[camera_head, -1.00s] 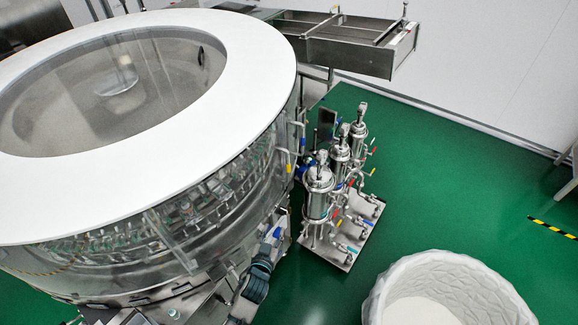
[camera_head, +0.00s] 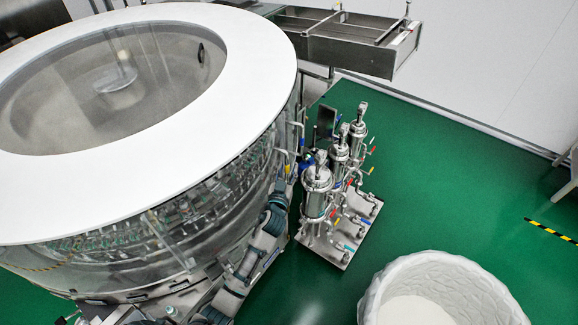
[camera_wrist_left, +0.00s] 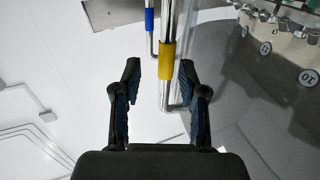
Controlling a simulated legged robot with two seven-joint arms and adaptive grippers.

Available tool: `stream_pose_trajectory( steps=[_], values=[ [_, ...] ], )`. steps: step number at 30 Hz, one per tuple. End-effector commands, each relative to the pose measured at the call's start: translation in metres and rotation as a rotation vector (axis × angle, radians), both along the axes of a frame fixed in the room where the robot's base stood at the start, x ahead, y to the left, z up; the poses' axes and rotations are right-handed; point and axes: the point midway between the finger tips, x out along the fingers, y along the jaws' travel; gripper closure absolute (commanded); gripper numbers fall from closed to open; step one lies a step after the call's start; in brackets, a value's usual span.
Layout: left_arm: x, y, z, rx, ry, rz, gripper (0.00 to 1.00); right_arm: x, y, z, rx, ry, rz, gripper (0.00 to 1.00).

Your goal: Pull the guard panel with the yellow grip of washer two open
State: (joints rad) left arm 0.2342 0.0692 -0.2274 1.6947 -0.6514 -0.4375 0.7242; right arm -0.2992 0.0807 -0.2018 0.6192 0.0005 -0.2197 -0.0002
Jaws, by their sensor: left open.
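The yellow grip (camera_wrist_left: 167,62) is a short sleeve on an upright metal bar of the washer's clear guard panel (camera_wrist_left: 225,65). My left gripper (camera_wrist_left: 160,70) is open, with its two dark fingers on either side of the grip in the wrist view. The grip shows nearer the right finger, and I cannot tell whether it touches. In the head view my left gripper (camera_head: 287,180) is small at the right side of the round washer (camera_head: 235,175), and the grip there is mostly hidden. My right gripper is not in view.
A blue grip (camera_wrist_left: 149,20) sits on a neighbouring bar. A metal skid with several steel canisters (camera_head: 318,185) stands close to the right of my arm. A white round tub (camera_head: 375,295) stands at the lower right. Green floor (camera_head: 450,190) is free between them.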

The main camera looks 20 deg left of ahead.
Motion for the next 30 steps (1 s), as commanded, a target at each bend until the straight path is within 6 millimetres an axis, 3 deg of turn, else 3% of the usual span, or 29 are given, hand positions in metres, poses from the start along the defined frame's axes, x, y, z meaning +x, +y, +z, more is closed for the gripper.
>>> stream_pose_trajectory(
  steps=[6, 15, 20, 30],
  values=[
    [0.02, 0.002, 0.0, 0.0, 0.0, 0.0, 0.58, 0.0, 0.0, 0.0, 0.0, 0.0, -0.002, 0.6],
    [0.022, 0.0, 0.0, 0.001, 0.001, 0.0, 0.58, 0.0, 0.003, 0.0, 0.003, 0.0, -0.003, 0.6],
    [0.022, 0.0, 0.0, 0.0, 0.001, 0.0, 0.98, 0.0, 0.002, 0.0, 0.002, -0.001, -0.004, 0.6],
    [0.021, 0.0, 0.0, 0.001, 0.001, -0.005, 1.0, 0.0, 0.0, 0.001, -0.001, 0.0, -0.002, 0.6]
  ],
)
